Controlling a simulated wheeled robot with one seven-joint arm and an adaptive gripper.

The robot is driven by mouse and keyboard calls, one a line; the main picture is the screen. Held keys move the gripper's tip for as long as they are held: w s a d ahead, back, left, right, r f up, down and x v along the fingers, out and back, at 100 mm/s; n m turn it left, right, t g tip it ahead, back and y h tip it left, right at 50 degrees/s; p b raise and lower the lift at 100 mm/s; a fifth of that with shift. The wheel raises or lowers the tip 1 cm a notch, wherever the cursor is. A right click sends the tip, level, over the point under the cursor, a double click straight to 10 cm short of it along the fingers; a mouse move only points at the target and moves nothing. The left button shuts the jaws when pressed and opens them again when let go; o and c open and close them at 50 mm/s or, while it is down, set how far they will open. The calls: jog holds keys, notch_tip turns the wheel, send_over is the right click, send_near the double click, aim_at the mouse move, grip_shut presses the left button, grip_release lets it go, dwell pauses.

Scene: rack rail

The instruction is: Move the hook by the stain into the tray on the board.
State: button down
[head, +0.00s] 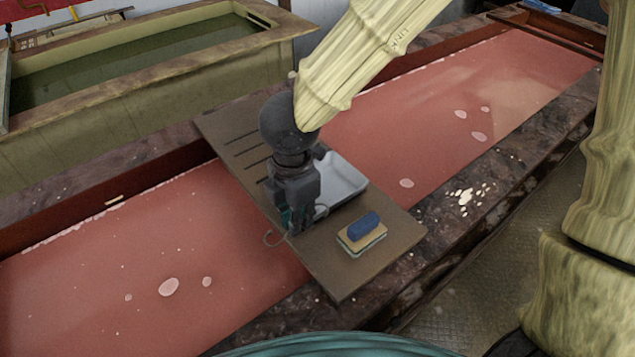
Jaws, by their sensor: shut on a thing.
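My gripper (292,226) is above the brown board (375,270), at the left side of the pale metal tray (343,182). It is shut on the hook, a thin grey wire piece whose curved end (269,240) sticks out to the left of the fingertips. The rest of the hook is hidden by the fingers. I cannot tell whether the hook touches the board. My gripper and wrist cover the left part of the tray; its visible floor looks empty. The stain (468,195) is a cluster of cream spots on the dark stone edge, right of the board.
A sponge (360,240) with a blue block (363,226) on it lies on the board, near the tray. The board has slots at its far end and lies across a long trough of reddish liquid (120,270) with pale blobs. A stone basin (140,80) of dark water stands behind.

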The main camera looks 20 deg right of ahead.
jog(key=w+d+p, duration=0.1)
jog(key=w+d, duration=0.1)
jog(key=w, duration=0.1)
jog(key=w+d+p, duration=0.1)
jog(key=w+d, duration=0.1)
jog(key=w, duration=0.1)
jog(key=w+d+f+p, duration=0.1)
jog(key=w+d, duration=0.2)
jog(key=w, duration=0.1)
jog(key=shift+f, duration=0.1)
jog(key=shift+w+d+p, duration=0.25)
jog(key=shift+w+p, duration=0.15)
jog(key=shift+p, duration=0.1)
notch_tip(320, 180, down, 3)
jog(key=shift+w+d+r+p, duration=0.1)
jog(key=shift+d+p, duration=0.05)
jog(key=shift+p, duration=0.4)
jog(key=shift+f, duration=0.4)
jog(key=shift+f, duration=0.2)
jog(key=c, duration=1.5)
grip_release()
jog(key=shift+o, duration=0.2)
jog(key=shift+r, duration=0.15)
notch_tip(320, 180, up, 12)
jog(key=b, duration=0.1)
jog(key=shift+b, duration=0.35)
